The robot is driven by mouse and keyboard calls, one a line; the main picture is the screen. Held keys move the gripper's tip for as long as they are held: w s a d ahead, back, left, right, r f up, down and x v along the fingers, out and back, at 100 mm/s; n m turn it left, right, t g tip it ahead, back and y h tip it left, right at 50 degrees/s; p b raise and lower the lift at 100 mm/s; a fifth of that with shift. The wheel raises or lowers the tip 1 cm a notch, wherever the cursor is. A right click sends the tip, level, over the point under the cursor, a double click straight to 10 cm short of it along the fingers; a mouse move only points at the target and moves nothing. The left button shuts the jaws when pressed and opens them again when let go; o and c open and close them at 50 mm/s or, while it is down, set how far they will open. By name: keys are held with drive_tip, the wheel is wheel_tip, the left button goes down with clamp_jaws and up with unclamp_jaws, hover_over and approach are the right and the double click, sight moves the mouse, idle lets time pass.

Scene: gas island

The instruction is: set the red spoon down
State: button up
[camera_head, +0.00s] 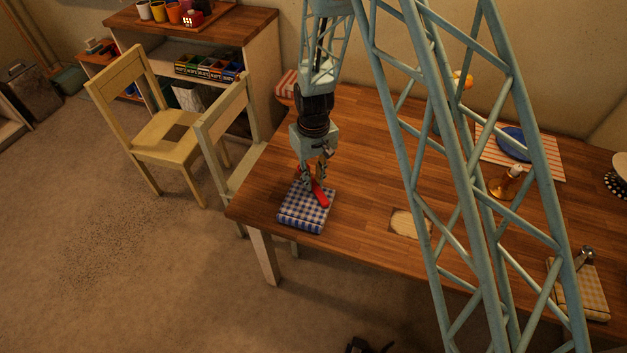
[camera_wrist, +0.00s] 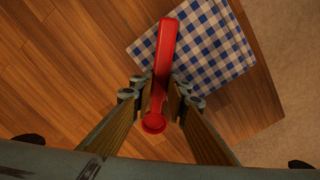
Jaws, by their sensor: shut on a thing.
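The red spoon (camera_wrist: 166,55) is between the fingers of my gripper (camera_wrist: 160,100) in the wrist view. Its long handle points away over a blue and white checked cloth (camera_wrist: 212,50), and its round end is on the near side of the fingers. In the head view my gripper (camera_head: 316,178) points down, shut on the red spoon (camera_head: 320,196), over the folded checked cloth (camera_head: 303,210) at the table's left front corner. I cannot tell whether the spoon touches the cloth.
The wooden table (camera_head: 360,160) has free room right of the cloth. A small light board (camera_head: 410,223), a candle holder (camera_head: 507,183) and a blue plate (camera_head: 516,143) on a striped mat stand farther right. A pale chair (camera_head: 230,130) is at the left edge.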

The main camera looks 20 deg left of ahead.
sight(314, 183)
drive_tip(key=shift+f, duration=0.1)
drive_tip(key=o, duration=0.8)
wheel_tip(314, 183, up, 12)
idle(1.0)
idle(0.6)
drive_tip(key=shift+r, duration=0.2)
